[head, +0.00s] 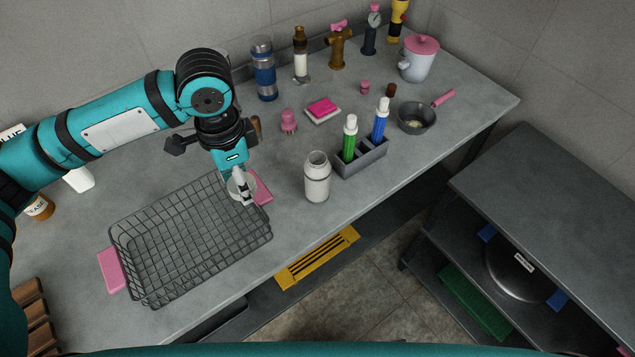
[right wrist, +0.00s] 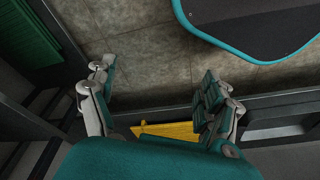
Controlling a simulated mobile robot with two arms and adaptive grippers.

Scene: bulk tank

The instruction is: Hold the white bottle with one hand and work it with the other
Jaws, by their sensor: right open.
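A white bottle (head: 317,182) with a grey band near its neck stands upright on the grey worktop near the front edge. My left gripper (head: 241,188) points down over the right back corner of the wire basket, to the left of the bottle and apart from it. Its fingers are seen from above, so I cannot tell whether they are open or shut. My right gripper (right wrist: 160,92) shows only in the right wrist view, open, with bare floor between its fingers. The bottle is not in that view.
The wire basket (head: 150,245) with pink handles stands left of the bottle. A grey rack (head: 362,162) with green and blue markers is close on its right. A grey pan (head: 416,118) and pink-lidded pot (head: 416,62) stand farther right. A lower shelf holds a yellow rack (head: 318,257).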

